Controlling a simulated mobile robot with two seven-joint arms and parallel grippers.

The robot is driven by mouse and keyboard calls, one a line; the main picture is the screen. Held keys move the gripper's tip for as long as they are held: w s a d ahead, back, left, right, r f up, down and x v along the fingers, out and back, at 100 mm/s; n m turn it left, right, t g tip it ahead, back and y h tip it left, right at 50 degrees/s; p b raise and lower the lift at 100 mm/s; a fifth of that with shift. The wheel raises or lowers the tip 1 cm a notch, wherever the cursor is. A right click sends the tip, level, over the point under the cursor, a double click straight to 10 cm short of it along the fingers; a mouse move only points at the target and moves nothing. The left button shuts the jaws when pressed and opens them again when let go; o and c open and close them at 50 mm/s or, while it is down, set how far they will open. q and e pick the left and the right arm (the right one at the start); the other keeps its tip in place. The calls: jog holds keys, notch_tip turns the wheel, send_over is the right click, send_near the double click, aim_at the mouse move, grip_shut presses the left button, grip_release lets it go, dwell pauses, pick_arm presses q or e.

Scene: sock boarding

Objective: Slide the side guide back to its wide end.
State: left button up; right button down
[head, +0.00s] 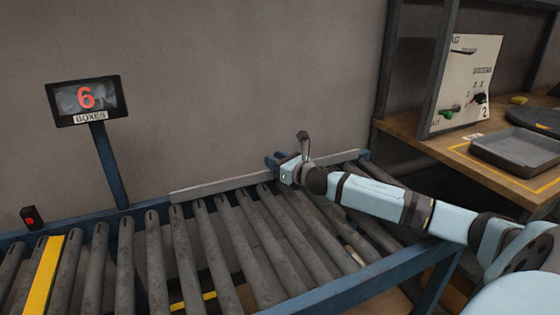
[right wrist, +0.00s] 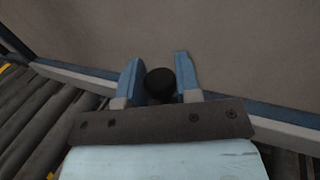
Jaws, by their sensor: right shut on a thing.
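The side guide (head: 222,184) is a long pale grey bar along the back edge of the roller conveyor. In the right wrist view, a pale rail that looks like the guide (right wrist: 68,79) runs behind my gripper. My right gripper (head: 274,160) is at the guide, near its middle. In the right wrist view, my gripper's blue fingers (right wrist: 158,80) are shut on a round black knob (right wrist: 160,85), one on each side. The knob is hidden in the head view. My left gripper is not in view.
The roller conveyor (head: 262,237) has a blue frame, and its visible rollers are bare. A wooden bench (head: 415,138) with a grey tray (head: 520,152) and a dial panel (head: 466,85) is at the right.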

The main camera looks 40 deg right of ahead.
jog(key=shift+w+d+r, duration=0.1)
jog(key=shift+d+r, duration=0.1)
jog(key=c, duration=1)
grip_release()
jog(key=shift+o, duration=0.7)
jog(key=shift+w+a+f, duration=0.15)
jog(key=shift+w, duration=0.05)
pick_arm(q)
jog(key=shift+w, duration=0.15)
pick_arm(e)
jog(key=shift+s, duration=0.1)
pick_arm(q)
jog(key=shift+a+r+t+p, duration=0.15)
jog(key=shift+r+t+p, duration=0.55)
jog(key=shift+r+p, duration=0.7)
pick_arm(e)
jog(key=s+d, duration=0.1)
jog(key=s, duration=1.2)
jog(key=shift+s, duration=0.35)
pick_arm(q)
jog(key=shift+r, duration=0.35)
pick_arm(e)
jog(key=shift+d, duration=0.1)
